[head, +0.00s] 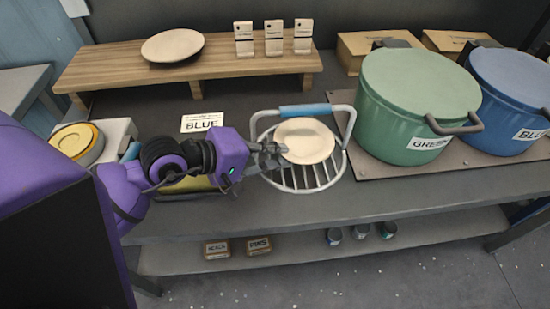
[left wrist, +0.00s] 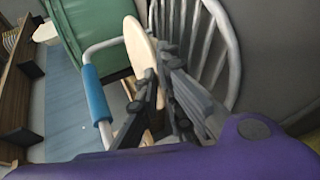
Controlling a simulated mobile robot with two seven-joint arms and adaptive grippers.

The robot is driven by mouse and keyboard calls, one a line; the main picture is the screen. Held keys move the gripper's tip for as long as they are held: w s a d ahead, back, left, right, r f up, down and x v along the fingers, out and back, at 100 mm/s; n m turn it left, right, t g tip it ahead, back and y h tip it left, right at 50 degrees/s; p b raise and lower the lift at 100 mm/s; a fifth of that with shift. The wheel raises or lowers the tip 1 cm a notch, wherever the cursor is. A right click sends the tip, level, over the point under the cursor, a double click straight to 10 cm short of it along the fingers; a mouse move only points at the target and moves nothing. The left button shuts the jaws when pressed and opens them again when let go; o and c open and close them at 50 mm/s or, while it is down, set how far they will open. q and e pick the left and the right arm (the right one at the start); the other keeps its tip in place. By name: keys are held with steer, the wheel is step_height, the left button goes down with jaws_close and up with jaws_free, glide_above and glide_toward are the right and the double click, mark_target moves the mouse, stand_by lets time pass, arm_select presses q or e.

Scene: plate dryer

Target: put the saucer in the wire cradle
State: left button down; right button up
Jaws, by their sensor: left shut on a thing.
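The cream saucer (head: 306,141) is over the wire cradle in the head view, its face turned up toward the camera. My left gripper (head: 275,152) is shut on the saucer's left edge. In the left wrist view the saucer (left wrist: 139,50) shows nearly edge-on between the fingers (left wrist: 160,90). The wire cradle (head: 317,180) is a grey basket of bars with a blue-gripped handle (head: 304,110); its bars also show in the left wrist view (left wrist: 222,50). I cannot tell whether the saucer touches the bars. My right gripper is not in view.
A green pot (head: 405,105) and a blue pot (head: 510,95) stand right of the cradle on a board. A wooden riser (head: 120,68) at the back holds another plate (head: 172,45) and several blocks. A "BLUE" card (head: 202,123) lies behind my left arm.

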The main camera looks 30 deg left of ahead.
arm_select(q)
steer(key=shift+f, duration=1.4)
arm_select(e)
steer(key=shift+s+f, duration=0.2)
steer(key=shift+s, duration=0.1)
arm_select(q)
steer(key=shift+f, duration=0.15)
steer(key=c, duration=1.9)
jaws_free()
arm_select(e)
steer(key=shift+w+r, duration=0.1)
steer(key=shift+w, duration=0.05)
arm_select(q)
steer(key=shift+s+r, duration=0.15)
steer(key=shift+r, duration=0.05)
steer(key=b+v, duration=0.1)
steer(key=v, duration=1)
steer(key=shift+f, duration=0.15)
steer(key=shift+s+a+r, duration=0.15)
steer(key=shift+s+r, duration=0.15)
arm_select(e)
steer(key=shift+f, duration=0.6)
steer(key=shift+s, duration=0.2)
